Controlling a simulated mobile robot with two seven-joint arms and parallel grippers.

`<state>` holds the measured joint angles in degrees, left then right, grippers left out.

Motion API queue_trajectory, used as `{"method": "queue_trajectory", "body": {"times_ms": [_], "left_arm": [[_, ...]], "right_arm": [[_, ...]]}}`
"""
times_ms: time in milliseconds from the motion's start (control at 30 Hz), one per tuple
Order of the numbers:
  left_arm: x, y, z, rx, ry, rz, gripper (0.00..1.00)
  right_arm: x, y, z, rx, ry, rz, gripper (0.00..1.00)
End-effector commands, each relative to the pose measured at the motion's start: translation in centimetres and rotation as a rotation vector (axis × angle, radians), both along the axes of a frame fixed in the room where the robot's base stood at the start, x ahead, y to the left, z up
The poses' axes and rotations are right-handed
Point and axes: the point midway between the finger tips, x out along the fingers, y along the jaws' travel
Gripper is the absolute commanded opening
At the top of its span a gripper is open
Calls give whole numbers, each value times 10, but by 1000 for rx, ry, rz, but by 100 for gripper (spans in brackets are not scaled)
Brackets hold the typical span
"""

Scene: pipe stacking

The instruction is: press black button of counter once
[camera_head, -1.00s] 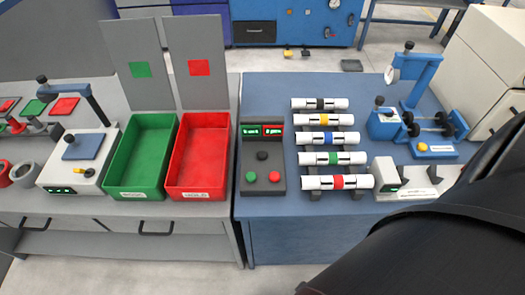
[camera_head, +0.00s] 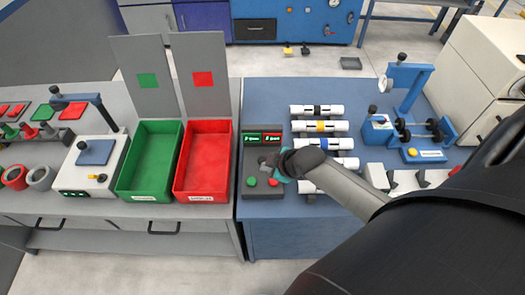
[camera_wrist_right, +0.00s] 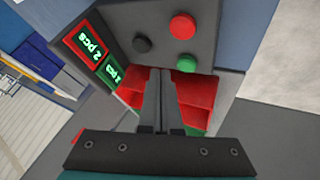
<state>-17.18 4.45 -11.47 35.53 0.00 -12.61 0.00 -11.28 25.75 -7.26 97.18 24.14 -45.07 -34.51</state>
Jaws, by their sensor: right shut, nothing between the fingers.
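The counter (camera_head: 250,180) is a dark grey box at the left edge of the blue table. It has two lit displays, a black button (camera_wrist_right: 142,44), a red button (camera_wrist_right: 182,26) and a green button (camera_wrist_right: 186,64). My right gripper (camera_head: 267,161) reaches over it from the right and covers the black button's area in the head view. In the right wrist view my gripper's fingers (camera_wrist_right: 160,72) are together and empty. Their tips appear close to the black and green buttons; contact with the black button does not show. My left gripper is out of view.
A green bin (camera_head: 121,180) and a red bin (camera_head: 179,178) stand left of the counter. Several white pipes with coloured bands lie on a rack (camera_head: 318,126) to its right, partly under my arm. A blue device (camera_head: 408,125) stands further right.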

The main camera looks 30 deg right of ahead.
Motion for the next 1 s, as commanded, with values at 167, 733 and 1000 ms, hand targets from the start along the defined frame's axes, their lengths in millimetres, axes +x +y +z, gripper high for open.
{"method": "queue_trajectory", "body": {"times_ms": [167,733,1000], "left_arm": [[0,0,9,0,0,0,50],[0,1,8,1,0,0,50],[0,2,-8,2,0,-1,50]], "right_arm": [[42,-26,49,-76,-130,110,0],[54,-33,62,-102,-172,144,0],[54,-32,46,-102,-172,144,0]]}}
